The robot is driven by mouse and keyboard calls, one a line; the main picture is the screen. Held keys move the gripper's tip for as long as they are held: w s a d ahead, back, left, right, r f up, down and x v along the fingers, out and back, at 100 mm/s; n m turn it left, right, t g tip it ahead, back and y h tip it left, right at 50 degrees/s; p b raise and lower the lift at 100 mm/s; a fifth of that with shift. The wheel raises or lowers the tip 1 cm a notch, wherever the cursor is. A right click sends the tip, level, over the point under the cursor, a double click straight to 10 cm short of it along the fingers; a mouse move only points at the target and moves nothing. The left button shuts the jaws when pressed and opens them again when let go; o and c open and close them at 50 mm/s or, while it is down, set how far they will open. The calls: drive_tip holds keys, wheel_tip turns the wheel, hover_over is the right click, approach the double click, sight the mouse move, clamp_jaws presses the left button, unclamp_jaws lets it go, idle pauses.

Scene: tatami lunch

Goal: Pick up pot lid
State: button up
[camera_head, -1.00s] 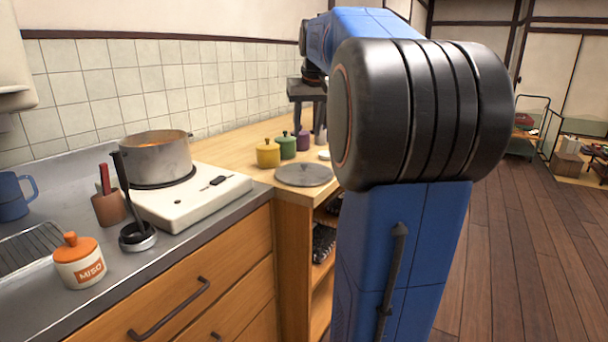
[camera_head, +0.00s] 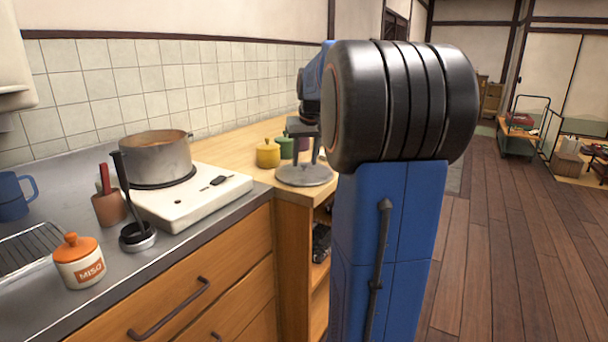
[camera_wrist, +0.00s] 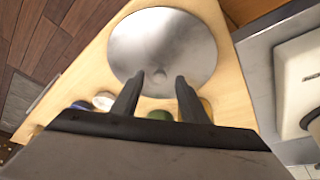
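The pot lid (camera_head: 300,177) is a flat grey metal disc lying on the wooden counter, right of the stove. It fills the upper middle of the wrist view (camera_wrist: 165,42), where its small knob shows near its lower part. My gripper (camera_head: 305,160) is over the lid, pointing down. In the wrist view my gripper (camera_wrist: 154,90) has its two dark fingers apart, with the knob seen between and just beyond their tips. Nothing is held. Whether the fingertips touch the lid cannot be told. The pot (camera_head: 157,160) stands uncovered on the stove.
Yellow (camera_head: 268,153) and green (camera_head: 286,147) lidded jars stand close behind the lid. The white stove (camera_head: 190,200) is to its left. A ladle (camera_head: 137,236), a red-handled utensil cup (camera_head: 109,209) and a MISO jar (camera_head: 79,262) stand on the grey worktop.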

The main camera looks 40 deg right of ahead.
drive_tip(key=shift+w+d+f, duration=0.15)
drive_tip(key=shift+w+f, duration=0.05)
drive_tip(key=shift+f, duration=0.4)
drive_tip(key=shift+c, duration=0.2)
clamp_jaws()
drive_tip(key=shift+r, duration=0.1)
